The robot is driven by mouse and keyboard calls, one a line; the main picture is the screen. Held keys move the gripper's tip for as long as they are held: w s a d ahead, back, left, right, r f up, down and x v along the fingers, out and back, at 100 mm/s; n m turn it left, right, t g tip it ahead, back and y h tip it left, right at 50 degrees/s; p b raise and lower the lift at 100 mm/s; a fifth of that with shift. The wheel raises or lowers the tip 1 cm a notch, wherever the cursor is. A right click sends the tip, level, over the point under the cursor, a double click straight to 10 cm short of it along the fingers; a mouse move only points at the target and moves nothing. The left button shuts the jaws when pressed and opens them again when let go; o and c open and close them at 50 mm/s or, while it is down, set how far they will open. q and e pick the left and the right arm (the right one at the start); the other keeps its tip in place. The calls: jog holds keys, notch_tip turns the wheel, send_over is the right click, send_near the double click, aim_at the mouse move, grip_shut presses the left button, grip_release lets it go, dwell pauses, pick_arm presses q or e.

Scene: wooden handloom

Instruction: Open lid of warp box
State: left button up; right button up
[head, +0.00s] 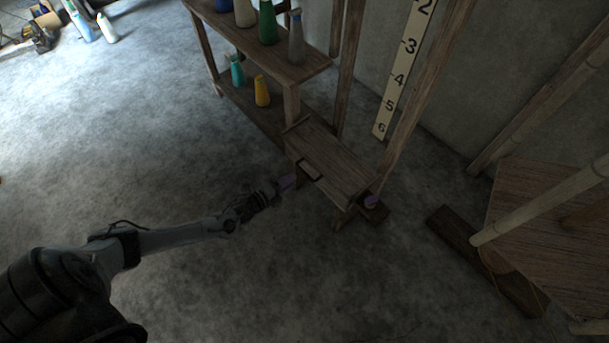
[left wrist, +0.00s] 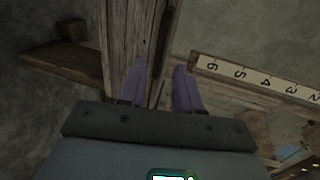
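The warp box (head: 335,165) is a brown wooden box on short legs, with its plank lid lying flat and closed. A dark-framed, pale handle-like piece (head: 310,170) is on its near left edge. My left gripper (head: 288,183) is low beside the near left side of the box, just left of that piece. In the left wrist view its two purple fingers (left wrist: 158,70) are spread apart. A wooden board (left wrist: 145,40) shows beyond and between them; I cannot tell whether they touch it. My right gripper is not in view.
A wooden shelf (head: 312,69) with several bottles stands behind the box. A numbered measuring strip (head: 398,77) is at the back wall.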

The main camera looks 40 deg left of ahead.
aim_at(305, 172)
pick_arm(q)
jog(key=b+x, duration=0.3)
jog(key=x, duration=0.4)
jog(key=shift+f, duration=0.1)
jog(key=shift+w+d+b, duration=0.2)
jog(key=shift+w+b, duration=0.15)
grip_shut()
